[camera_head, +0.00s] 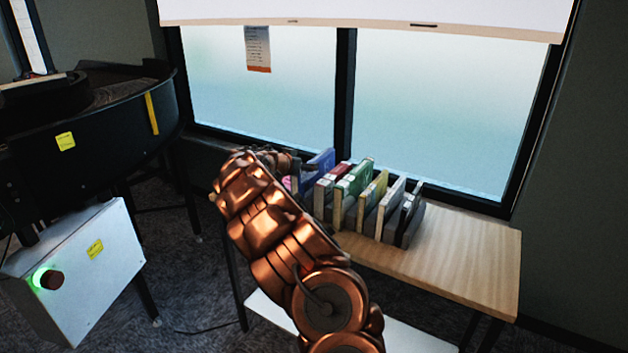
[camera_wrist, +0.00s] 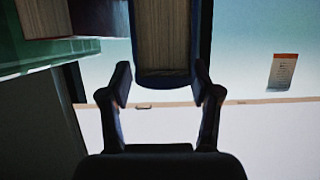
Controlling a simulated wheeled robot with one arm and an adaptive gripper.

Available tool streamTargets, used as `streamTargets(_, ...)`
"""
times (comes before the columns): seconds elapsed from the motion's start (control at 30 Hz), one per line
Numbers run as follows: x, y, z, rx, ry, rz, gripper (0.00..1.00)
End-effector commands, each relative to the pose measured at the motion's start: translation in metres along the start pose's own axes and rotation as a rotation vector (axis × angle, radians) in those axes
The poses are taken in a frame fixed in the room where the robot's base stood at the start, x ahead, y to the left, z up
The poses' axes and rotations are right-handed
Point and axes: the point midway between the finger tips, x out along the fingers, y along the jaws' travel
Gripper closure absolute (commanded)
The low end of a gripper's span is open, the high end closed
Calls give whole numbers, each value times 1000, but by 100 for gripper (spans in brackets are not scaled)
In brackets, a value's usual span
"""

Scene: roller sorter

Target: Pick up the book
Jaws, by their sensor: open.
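A row of books stands upright on the wooden table. The blue book (camera_head: 321,162) is at the left end of the visible row, partly hidden by my arm. In the wrist view, a dark blue book with pale page edges (camera_wrist: 163,38) lies straight ahead, between and just beyond the tips of my gripper (camera_wrist: 162,72). The fingers are open on either side, with a gap visible between them and nothing held. In the head view my gripper is mostly hidden behind my copper-coloured arm. Which book the task means cannot be told.
Green (camera_head: 352,180), yellow-spined (camera_head: 374,191) and grey (camera_head: 410,217) books stand close by to the right. The table's right part (camera_head: 470,262) is clear. A window (camera_head: 440,110) is behind. A black curved conveyor (camera_head: 90,140) stands left, above a white box (camera_head: 85,270).

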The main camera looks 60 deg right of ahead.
Motion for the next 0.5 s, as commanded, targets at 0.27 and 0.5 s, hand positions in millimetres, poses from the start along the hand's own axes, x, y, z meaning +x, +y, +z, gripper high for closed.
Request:
streamTargets(0.27, 19, -3, -5, 1, -2, 0, 38)
streamTargets(0.5, 36, -4, -6, 1, -1, -1, 38)
